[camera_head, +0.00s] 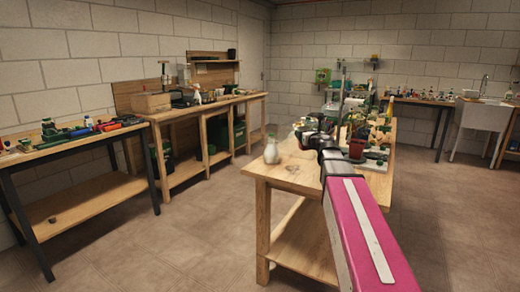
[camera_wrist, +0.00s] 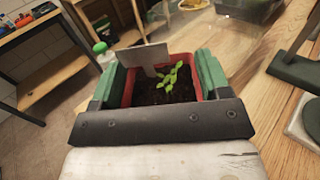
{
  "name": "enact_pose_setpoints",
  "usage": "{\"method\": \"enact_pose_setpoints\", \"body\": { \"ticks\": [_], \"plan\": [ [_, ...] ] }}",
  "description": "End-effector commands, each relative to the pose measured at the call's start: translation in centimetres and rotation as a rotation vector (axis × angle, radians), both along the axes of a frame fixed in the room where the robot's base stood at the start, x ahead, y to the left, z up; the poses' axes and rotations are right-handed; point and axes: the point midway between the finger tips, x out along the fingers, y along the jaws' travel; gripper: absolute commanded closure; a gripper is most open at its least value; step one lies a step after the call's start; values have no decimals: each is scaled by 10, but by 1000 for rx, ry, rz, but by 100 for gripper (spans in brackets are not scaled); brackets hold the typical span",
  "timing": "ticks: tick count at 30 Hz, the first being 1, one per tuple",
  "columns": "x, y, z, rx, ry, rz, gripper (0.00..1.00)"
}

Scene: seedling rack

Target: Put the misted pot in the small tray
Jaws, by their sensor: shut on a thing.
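My gripper (camera_wrist: 160,64) is shut on a red square pot (camera_wrist: 128,90) in the wrist view, with one green finger along each side. The pot holds dark soil, a small green seedling and a blank pale label. I cannot tell from its surface whether it is misted. A red pot (camera_head: 356,150) also shows in the head view by the end of my arm, over the middle bench; I cannot tell whether it is the held one. I cannot pick out the small tray for certain. A dark container (camera_wrist: 248,9) at the wrist view's top edge is cut off.
A pale spray bottle (camera_head: 271,151) stands near the left corner of the middle wooden bench (camera_head: 291,174). Green-and-white items crowd that bench's far part. A dark green stand (camera_wrist: 300,74) is close at right in the wrist view. Bare wood lies between it and the pot.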

Motion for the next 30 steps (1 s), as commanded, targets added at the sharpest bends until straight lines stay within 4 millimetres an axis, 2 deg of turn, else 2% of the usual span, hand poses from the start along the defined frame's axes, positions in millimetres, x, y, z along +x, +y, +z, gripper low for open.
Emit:
{"method": "enact_pose_setpoints", "body": {
  "ticks": [3, 12, 21, 30],
  "plan": [
    [0, -18, 11, -2, -3, -98, 57],
    [-3, -43, 30, -2, -3, -227, 57],
    [-5, -52, 39, 0, -1, -276, 57],
    [-5, -53, 40, 0, 0, -281, 57]
  ]
}}
